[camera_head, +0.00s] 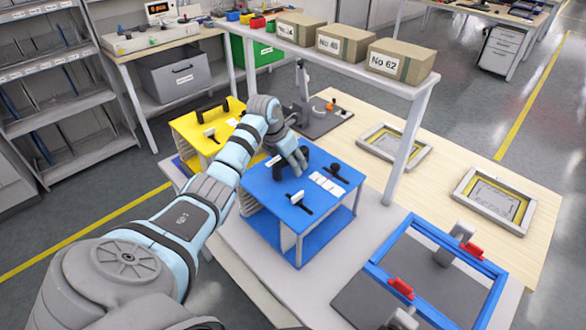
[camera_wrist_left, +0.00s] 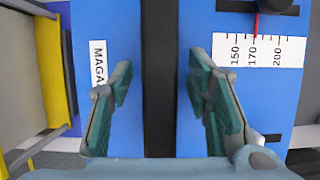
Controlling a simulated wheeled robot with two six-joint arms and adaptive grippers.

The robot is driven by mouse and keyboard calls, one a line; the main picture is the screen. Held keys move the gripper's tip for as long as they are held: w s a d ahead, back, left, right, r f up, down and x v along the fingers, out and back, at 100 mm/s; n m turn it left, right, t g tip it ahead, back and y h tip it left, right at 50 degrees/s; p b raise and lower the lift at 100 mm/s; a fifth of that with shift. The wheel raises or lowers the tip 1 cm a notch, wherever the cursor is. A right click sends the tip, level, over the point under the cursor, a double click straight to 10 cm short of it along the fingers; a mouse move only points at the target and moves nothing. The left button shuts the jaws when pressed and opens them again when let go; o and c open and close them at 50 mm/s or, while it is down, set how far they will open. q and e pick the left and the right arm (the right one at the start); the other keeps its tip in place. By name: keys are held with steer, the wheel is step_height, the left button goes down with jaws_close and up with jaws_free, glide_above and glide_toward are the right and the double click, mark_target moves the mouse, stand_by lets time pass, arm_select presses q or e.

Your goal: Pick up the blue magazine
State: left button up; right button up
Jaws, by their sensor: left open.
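The blue magazine (camera_head: 268,188) stands on the grey-white surface in the middle of the head view, with a flat blue top, open sides and several black and white fittings. My left gripper (camera_head: 293,162) is over the far part of its top. In the left wrist view the blue top (camera_wrist_left: 205,140) fills most of the picture. A black handle bar (camera_wrist_left: 159,120) runs between the two green-padded fingers of the left gripper (camera_wrist_left: 160,85). The gripper is open, with a gap on both sides of the bar. My right gripper is not in view.
A yellow magazine (camera_head: 190,124) stands close on the left of the blue one. A grey table post (camera_head: 408,140) and a shelf with cardboard boxes (camera_head: 400,60) rise behind. A blue frame (camera_head: 435,232) with red clamps lies at front right.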

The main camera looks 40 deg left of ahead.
arm_select(q)
steer(key=shift+c, duration=0.4)
jaws_close()
steer(key=shift+w+r, duration=0.15)
steer(key=shift+r, duration=0.35)
step_height(320, 180, up, 20)
steer(key=shift+f+p, duration=0.2)
steer(key=shift+p, duration=0.25)
steer(key=shift+a, duration=0.1)
